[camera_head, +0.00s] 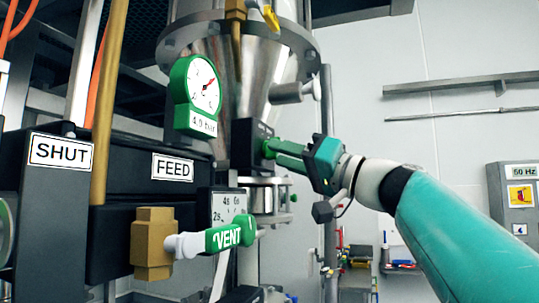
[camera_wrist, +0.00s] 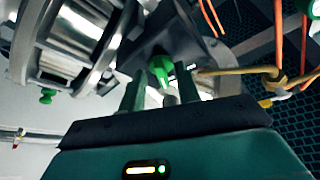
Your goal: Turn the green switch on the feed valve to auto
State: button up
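The green switch (camera_head: 267,148) sits on the right face of a dark box (camera_head: 242,145) below the steel hopper; my fingers partly hide it in the head view. In the wrist view the green switch (camera_wrist: 160,69) shows as a small knob between the tips of my two fingers. My gripper (camera_head: 281,150) reaches in from the right, its tips at the switch. In the wrist view my gripper (camera_wrist: 161,75) has its fingers apart, with a gap to the knob on each side. I see no auto marking on the switch.
A green-rimmed gauge (camera_head: 203,85) hangs left of the hopper (camera_head: 265,75). A green VENT lever (camera_head: 230,235) on a brass valve (camera_head: 152,243) sticks out below. SHUT (camera_head: 61,151) and FEED (camera_head: 172,167) labels are at left. A grey 50 Hz box (camera_head: 515,215) is at far right.

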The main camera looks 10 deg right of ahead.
jog(key=shift+w+a+r, duration=0.15)
jog(key=shift+a+r, duration=0.05)
jog(key=shift+a, duration=0.05)
jog(key=c, duration=0.7)
